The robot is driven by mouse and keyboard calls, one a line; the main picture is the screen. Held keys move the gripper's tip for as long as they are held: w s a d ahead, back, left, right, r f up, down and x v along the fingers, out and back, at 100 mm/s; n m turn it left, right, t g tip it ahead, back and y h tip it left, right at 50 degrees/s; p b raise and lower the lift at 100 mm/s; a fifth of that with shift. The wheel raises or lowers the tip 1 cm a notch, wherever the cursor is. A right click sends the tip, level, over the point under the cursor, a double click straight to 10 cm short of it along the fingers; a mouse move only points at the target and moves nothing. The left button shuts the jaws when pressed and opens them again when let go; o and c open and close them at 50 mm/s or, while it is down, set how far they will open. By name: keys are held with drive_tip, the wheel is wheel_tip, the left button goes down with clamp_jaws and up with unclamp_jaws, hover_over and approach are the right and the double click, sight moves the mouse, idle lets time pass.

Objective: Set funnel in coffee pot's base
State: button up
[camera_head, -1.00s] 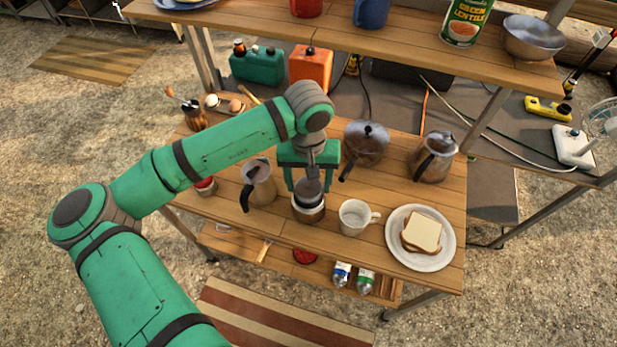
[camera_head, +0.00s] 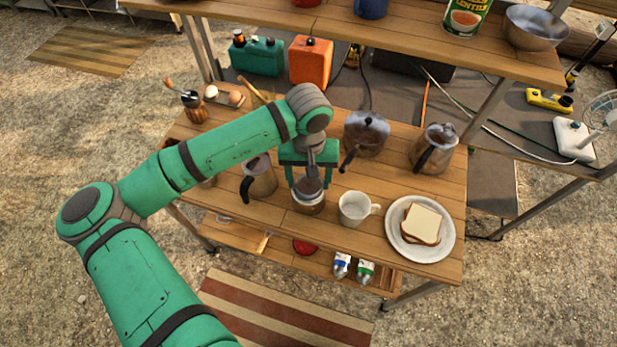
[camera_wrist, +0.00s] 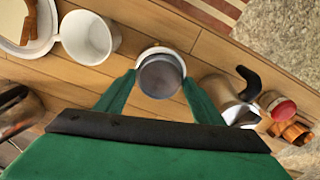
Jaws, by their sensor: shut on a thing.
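My gripper (camera_head: 308,184) is shut on the funnel, a small grey metal cup-shaped piece (camera_head: 309,187), at the front middle of the wooden table. The funnel (camera_wrist: 160,77) sits between the two green fingertips in the wrist view. The coffee pot's base (camera_head: 308,204), a short silver pot, is directly under it, and part of its rim (camera_wrist: 153,50) shows behind the funnel in the wrist view. The funnel's lower end is hidden, so I cannot tell whether it is inside the base. A metal pot piece with a black handle (camera_head: 259,178) stands to the left.
A white mug (camera_head: 354,208) stands close on the right of the base. Further right is a plate (camera_head: 394,245) with a sandwich. A lidded pan (camera_head: 367,135) and a kettle (camera_head: 434,150) stand behind. A raised shelf (camera_head: 420,48) runs across the back.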

drive_tip(key=o, duration=1.4)
wheel_tip(320, 180, up, 11)
drive_tip(key=shift+f, duration=0.1)
